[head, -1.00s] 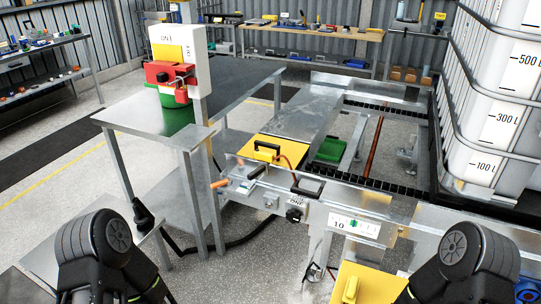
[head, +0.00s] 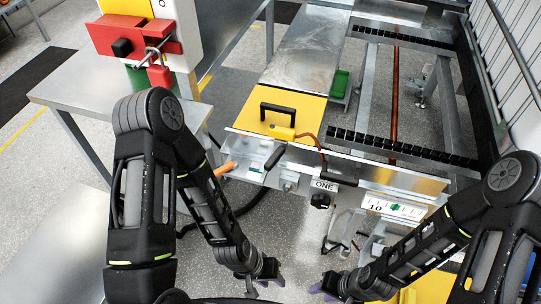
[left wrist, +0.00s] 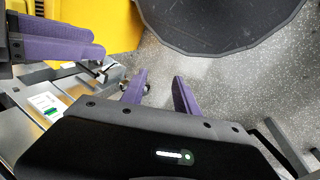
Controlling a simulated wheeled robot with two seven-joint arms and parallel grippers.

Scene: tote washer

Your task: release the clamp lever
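An orange-handled lever (head: 225,169) sticks out at the left end of the metal front rail. A black-gripped lever (head: 274,157) stands up at a slant beside it; I cannot tell for sure which is the clamp lever. My left gripper (head: 272,279) hangs low in front of the rail, well below both levers. In the left wrist view its two purple fingers (left wrist: 160,92) are apart with nothing between them. My right gripper (head: 322,289) is close by on the right, empty, its purple fingers (left wrist: 60,38) apart. Neither gripper touches a lever.
A yellow cover with a black handle (head: 282,112) sits behind the rail. A black knob (head: 319,201) is under the ONE label. A red lockout box with a padlock (head: 159,76) is on the post at left. A steel table (head: 70,92) stands at left.

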